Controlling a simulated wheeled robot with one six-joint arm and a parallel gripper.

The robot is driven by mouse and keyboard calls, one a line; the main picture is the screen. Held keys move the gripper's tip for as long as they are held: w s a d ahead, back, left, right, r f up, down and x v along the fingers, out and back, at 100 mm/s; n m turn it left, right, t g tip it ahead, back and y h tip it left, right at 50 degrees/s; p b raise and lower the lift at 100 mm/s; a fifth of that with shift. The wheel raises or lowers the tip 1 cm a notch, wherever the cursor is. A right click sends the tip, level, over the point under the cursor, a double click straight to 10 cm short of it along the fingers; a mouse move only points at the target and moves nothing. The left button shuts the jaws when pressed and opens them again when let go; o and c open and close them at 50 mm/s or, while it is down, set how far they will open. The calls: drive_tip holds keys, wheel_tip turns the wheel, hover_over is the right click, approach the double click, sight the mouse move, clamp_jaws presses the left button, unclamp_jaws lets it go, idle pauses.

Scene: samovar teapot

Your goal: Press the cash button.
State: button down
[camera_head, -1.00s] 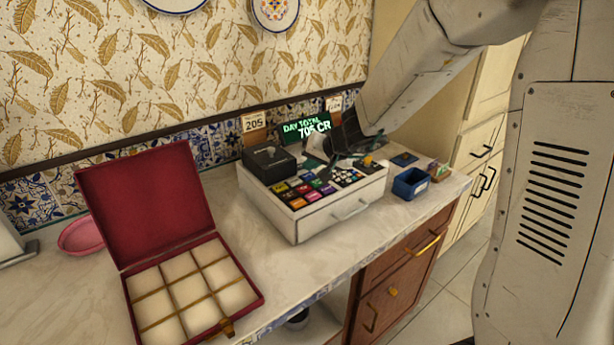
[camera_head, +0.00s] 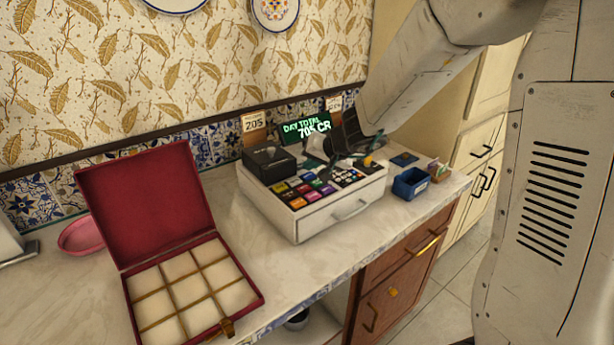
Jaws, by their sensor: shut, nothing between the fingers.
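The white cash register (camera_head: 312,215) stands on the counter. Its sloped top carries coloured keys (camera_head: 305,188) on the left and a number pad (camera_head: 345,176) on the right. I cannot read which key is the cash button at this size. The green display (camera_head: 306,128) reads "DAY TOTAL 705 CR". My gripper (camera_head: 333,165) is shut and empty, low over the back right of the keys, and hides part of them. I cannot tell whether its fingertips touch a key. The drawer looks shut.
An open red box (camera_head: 150,207) with empty compartments lies to the left. A pink dish (camera_head: 80,236) is behind it. A small blue bin (camera_head: 410,183) stands right of the register. A price card (camera_head: 254,123) stands behind the register. The counter front is clear.

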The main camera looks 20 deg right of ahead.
sight(311, 177)
drive_tip(key=shift+f, duration=0.15)
drive_tip(key=shift+f, duration=0.3)
drive_tip(key=shift+f, duration=0.35)
idle(0.5)
drive_tip(key=shift+r, duration=3.3)
